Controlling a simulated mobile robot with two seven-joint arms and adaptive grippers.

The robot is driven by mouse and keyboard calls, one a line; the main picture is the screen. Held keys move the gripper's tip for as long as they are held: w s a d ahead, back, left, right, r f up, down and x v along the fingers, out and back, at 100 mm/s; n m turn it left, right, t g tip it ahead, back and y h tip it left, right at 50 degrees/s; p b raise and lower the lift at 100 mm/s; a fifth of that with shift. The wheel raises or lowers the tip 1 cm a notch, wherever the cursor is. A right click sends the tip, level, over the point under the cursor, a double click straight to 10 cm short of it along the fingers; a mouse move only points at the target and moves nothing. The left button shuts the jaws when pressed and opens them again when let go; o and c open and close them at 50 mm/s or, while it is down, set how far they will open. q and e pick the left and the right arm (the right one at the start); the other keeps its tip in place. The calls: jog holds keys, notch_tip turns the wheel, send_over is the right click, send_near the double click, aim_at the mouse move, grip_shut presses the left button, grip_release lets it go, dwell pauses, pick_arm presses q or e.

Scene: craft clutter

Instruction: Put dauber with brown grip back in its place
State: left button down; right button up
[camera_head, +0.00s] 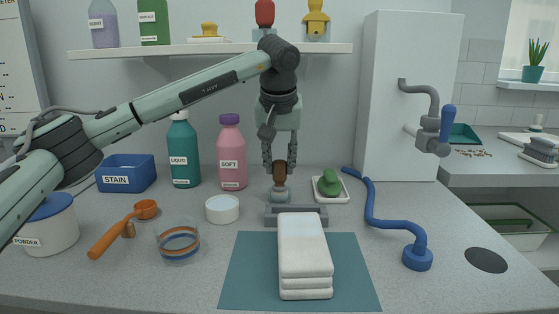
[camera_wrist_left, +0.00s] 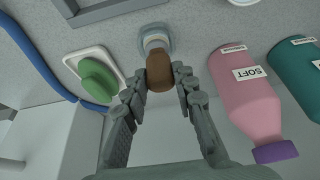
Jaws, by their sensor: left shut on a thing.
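The dauber (camera_head: 280,173) stands upright behind the grey rectangular holder (camera_head: 296,216), its brown grip up and a pale, rounded bottom below. My left gripper (camera_head: 279,164) comes down from above and is shut on the brown grip. In the left wrist view the dauber (camera_wrist_left: 159,72) sits between the fingers of my left gripper (camera_wrist_left: 160,88), with its pale blue-grey bottom beyond. The grey holder shows there in part at the top (camera_wrist_left: 110,12). I cannot tell whether the dauber's bottom touches the counter. My right gripper is not in view.
A pink SOFT bottle (camera_head: 232,157) stands left of the dauber, and a dish (camera_head: 342,197) with a green piece (camera_head: 329,183) stands right. A white jar (camera_head: 222,209) is near. Folded white cloths (camera_head: 303,255) lie on a teal mat (camera_head: 250,285). A blue hose (camera_head: 372,207) lies further right.

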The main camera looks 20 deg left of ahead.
pick_arm(q)
jog(key=shift+f, duration=0.1)
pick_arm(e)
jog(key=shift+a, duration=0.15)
pick_arm(q)
jog(key=c, duration=1.1)
grip_release()
jog(key=shift+c, duration=0.2)
jog(key=v, duration=1.2)
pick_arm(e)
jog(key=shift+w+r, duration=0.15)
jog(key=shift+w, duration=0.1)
